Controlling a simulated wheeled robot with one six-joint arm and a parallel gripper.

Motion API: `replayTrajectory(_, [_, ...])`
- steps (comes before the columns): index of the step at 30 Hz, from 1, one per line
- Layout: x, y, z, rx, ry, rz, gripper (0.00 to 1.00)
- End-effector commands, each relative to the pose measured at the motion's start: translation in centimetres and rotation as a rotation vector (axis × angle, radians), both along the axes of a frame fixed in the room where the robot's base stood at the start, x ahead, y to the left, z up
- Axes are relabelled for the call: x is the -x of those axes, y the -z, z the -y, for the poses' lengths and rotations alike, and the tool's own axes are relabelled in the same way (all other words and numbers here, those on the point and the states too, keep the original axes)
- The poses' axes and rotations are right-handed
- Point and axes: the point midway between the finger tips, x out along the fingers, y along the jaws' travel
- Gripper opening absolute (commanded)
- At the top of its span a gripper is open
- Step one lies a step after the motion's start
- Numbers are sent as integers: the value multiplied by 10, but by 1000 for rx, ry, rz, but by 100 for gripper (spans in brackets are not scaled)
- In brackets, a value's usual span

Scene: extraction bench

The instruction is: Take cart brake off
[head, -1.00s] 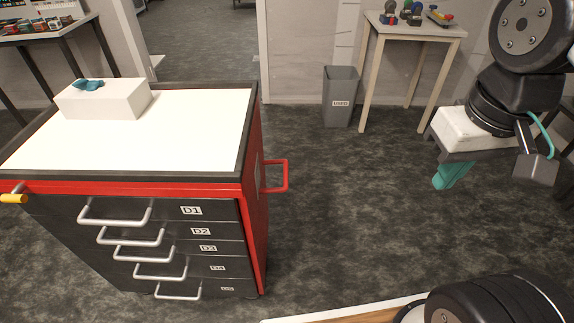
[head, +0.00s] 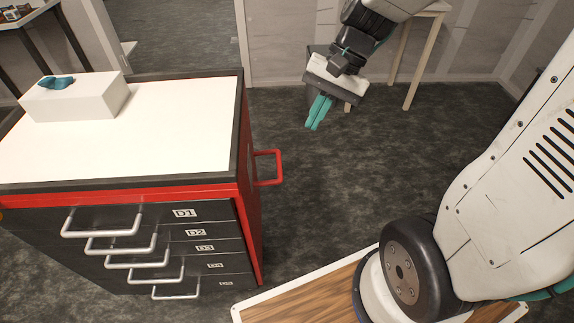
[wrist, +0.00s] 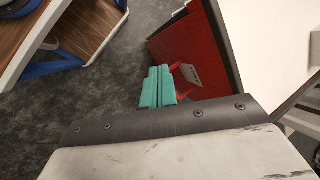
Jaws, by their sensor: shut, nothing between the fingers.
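The cart (head: 250,205) is a black and red drawer cabinet with a white top, at the left of the head view. A red side handle (head: 279,167) sticks out from its right side. The cart's red side (wrist: 190,50) also shows in the wrist view, with a grey plate on it. My gripper (head: 318,112) has teal fingers, held together and empty, pointing down. It is in the air right of the cart, apart from the handle.
A white box (head: 75,100) with a teal item on it stands on the cart top. Several drawers with grey pull handles face me. A pale table (head: 425,12) stands at the back. Grey floor lies open right of the cart.

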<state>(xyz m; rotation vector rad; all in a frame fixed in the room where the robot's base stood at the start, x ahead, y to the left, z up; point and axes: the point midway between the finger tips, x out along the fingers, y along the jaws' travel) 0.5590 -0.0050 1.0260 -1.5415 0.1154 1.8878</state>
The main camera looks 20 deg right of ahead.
Motion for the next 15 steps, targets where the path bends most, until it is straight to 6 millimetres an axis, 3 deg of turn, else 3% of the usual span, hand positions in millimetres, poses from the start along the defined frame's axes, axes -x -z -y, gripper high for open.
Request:
replayTrajectory(6, [-62, 68, 17, -169, 315, -158, 0])
replayTrajectory(15, [-119, 191, 59, -342, 780, -369, 0])
